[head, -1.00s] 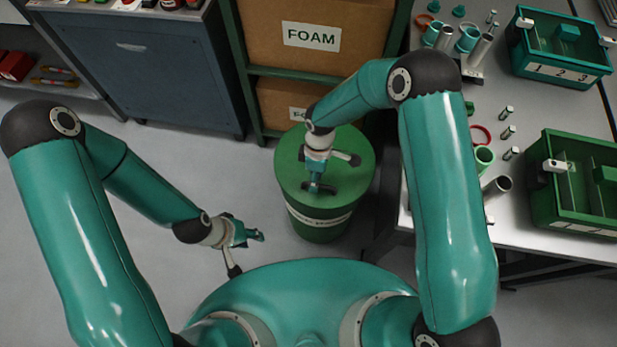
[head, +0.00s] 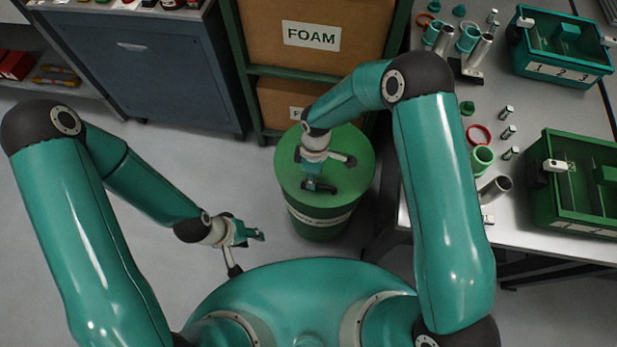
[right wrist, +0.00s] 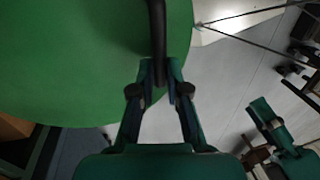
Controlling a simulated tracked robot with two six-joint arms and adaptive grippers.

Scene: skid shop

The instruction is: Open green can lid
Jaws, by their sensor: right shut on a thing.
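The green can (head: 318,222) stands on the floor in front of the shelf, a pale band around its side. Its round green lid (head: 348,183) lies on top, with no visible gap at the rim. It also fills the upper left of the right wrist view (right wrist: 70,65). My right gripper (head: 320,187) is over the lid, shut on a dark bar-like handle (right wrist: 157,35), which runs between the fingertips (right wrist: 160,75) in the wrist view. My left gripper (head: 260,236) hangs left of the can, apart from it; its finger gap is too small to judge.
A shelf with cardboard boxes marked FOAM (head: 315,35) stands behind the can. A grey workbench (head: 535,215) with green bins, tubes and small parts is close on the right. A blue-grey cabinet (head: 160,75) is at the back left. The floor left of the can is clear.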

